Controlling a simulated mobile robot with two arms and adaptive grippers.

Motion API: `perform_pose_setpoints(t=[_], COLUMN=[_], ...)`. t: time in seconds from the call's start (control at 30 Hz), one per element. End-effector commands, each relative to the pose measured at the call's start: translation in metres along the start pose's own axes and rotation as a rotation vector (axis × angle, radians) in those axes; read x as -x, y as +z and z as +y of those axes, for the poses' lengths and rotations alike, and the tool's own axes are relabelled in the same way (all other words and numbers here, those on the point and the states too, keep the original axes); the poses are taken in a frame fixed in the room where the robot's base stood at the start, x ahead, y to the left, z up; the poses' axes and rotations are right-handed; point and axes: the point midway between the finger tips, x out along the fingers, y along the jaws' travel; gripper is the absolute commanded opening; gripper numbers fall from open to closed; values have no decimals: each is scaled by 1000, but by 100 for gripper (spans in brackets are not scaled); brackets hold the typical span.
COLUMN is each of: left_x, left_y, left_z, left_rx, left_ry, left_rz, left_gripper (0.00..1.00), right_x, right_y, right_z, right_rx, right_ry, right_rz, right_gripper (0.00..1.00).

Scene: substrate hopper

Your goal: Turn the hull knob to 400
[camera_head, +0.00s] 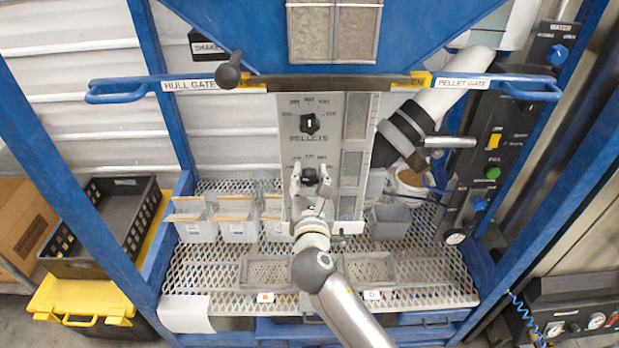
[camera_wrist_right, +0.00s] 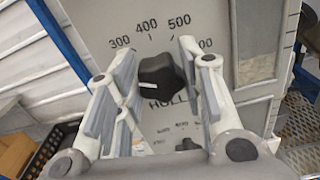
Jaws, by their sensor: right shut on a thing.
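The black hull knob (camera_wrist_right: 164,78) is on a grey panel (camera_wrist_right: 262,75) with 300, 400 and 500 printed above it and HULL below. A pale mark shows on the knob; I cannot tell which number it points to. My right gripper (camera_wrist_right: 157,72) has a finger on each side of the knob and is shut on it. In the head view the gripper (camera_head: 311,180) is at the lower part of the panel, and the knob (camera_head: 310,175) shows between its fingertips. My left gripper is not in view.
The black pellets knob (camera_head: 310,123) is on the same panel, above the hull knob in the head view. Blue bars labelled HULL GATE (camera_head: 190,84) and PELLET GATE (camera_head: 465,83) cross above. Pale bins (camera_head: 195,228) and a grey bin (camera_head: 389,221) stand on the mesh shelf.

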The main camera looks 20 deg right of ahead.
Motion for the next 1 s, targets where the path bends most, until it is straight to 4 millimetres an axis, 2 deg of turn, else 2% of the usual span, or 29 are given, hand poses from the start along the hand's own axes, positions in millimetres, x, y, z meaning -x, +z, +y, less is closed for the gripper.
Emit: perform_pose_setpoints(t=[0.7, 1.0], left_x=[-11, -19], left_y=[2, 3], left_z=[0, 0], left_rx=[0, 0], left_ry=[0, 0], left_rz=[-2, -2], left_gripper=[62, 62], right_x=[0, 0], right_y=[-2, -2], right_z=[-1, -1], right_rx=[-684, -921], right_ry=[-1, -2], right_rz=[0, 1], right_gripper=[12, 12])
